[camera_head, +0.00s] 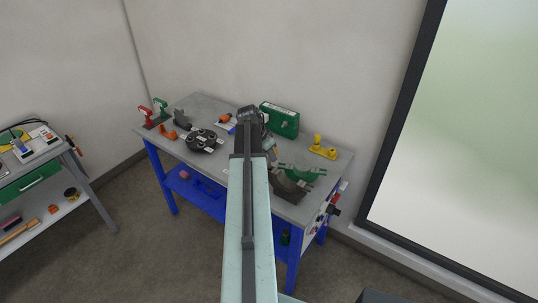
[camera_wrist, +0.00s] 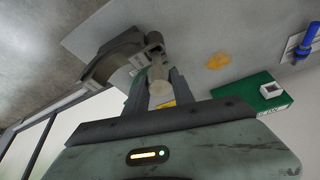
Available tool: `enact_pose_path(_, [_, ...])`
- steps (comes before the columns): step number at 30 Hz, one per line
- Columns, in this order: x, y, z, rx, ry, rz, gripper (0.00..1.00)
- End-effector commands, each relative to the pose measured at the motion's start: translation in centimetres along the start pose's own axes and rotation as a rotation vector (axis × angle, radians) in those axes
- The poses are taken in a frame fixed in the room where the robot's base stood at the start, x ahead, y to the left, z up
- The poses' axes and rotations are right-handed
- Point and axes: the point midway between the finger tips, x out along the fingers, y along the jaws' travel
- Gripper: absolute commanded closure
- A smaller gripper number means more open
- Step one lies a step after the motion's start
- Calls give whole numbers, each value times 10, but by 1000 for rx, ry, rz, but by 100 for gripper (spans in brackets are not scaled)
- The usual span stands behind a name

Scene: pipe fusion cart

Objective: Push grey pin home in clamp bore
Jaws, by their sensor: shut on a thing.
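In the wrist view my gripper (camera_wrist: 159,82) is shut on the grey pin (camera_wrist: 157,77), a pale cylinder between its two fingers. The pin's far end is at a lug of the dark grey curved clamp (camera_wrist: 112,56), by the clamp bore (camera_wrist: 153,39). I cannot tell how deep the pin sits in the bore. In the head view my arm hides most of my gripper and the pin. A dark grey curved clamp (camera_head: 288,188) lies at the front right of the blue-legged bench, just right of my arm.
A green box (camera_head: 280,120) stands at the bench's back and shows in the wrist view (camera_wrist: 250,108). A green curved part (camera_head: 301,172) lies beside the clamp. A yellow part (camera_head: 322,149) is at the right. Black round parts (camera_head: 203,141) and an orange part (camera_head: 168,134) are left.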

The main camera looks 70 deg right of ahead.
Motion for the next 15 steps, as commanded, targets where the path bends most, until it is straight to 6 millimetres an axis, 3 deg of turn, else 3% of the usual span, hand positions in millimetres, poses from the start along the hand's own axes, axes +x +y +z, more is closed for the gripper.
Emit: enact_pose_path(15, [13, -1, 6, -2, 0, -1, 100])
